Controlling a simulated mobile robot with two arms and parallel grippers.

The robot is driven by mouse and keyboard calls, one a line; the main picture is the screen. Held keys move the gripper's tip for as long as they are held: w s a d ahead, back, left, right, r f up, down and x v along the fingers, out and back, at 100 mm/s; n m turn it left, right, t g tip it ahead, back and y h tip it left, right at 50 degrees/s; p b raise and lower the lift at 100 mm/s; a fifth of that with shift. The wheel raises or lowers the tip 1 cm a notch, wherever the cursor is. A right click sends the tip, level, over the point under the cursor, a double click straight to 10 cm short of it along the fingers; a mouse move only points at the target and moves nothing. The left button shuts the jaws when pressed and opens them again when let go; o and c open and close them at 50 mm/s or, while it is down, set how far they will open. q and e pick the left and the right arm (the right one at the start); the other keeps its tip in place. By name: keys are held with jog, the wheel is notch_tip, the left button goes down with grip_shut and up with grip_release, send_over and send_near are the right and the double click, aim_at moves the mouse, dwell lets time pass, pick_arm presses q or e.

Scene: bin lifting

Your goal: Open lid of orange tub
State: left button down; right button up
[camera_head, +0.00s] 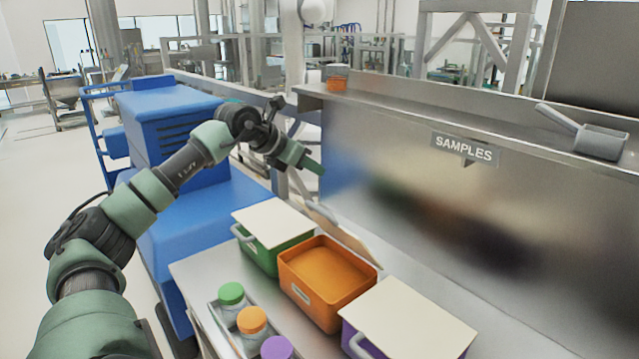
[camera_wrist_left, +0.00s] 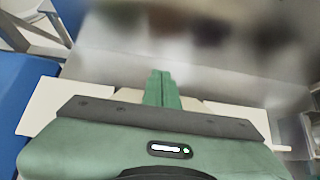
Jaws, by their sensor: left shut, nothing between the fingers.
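The orange tub (camera_head: 325,305) stands in the middle of the bench row, and its empty inside shows. Its cream lid (camera_head: 345,236) is raised at the back of the tub, tilted up toward the metal panel, with a grey handle (camera_head: 320,211) at its upper edge. My left gripper (camera_head: 314,167) is shut and empty, above and behind the tubs near the panel, apart from the lid. Its closed fingers also show in the left wrist view (camera_wrist_left: 162,88). My right gripper is not in view.
A green tub (camera_head: 262,260) with its lid down stands to the left, and a purple tub (camera_head: 347,340) with its lid down to the right. Jars with green, orange and purple caps (camera_head: 252,320) stand in front. A shelf (camera_head: 440,120) with a scoop (camera_head: 600,142) runs above.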

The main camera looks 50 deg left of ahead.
pick_arm(q)
jog(key=c, duration=1.8)
grip_release()
jog(key=shift+s+d+r, duration=0.1)
jog(key=shift+s, duration=0.25)
jog(key=shift+o, duration=0.5)
jog(key=w+d+m+t+h, duration=0.1)
jog(key=d+h, duration=0.4)
jog(key=d, duration=0.7)
jog(key=shift+w+d+m+t+h, duration=0.2)
jog(key=shift+w+m+t+h, duration=0.15)
jog(key=shift+w+m, duration=0.35)
jog(key=d+r+n+t+h, duration=0.2)
jog(key=d+r+t+h, duration=0.25)
jog(key=d, duration=0.25)
jog(key=s+a+f+n+t+y, duration=0.3)
jog(key=s+a+n+t+y, duration=0.2)
jog(key=a+n+t+y, duration=0.65)
jog(key=s+a+f+n+g+y, duration=0.3)
jog(key=s+f+n+g+y, duration=0.35)
jog(key=f+n+g, duration=0.45)
jog(key=w+a+f+h+p, duration=0.1)
jog(key=w+a+p, duration=0.1)
jog(key=w, duration=0.5)
jog(key=shift+a+f+n+t+p, duration=0.35)
jog(key=shift+t+p, duration=0.1)
jog(key=shift+p, duration=0.15)
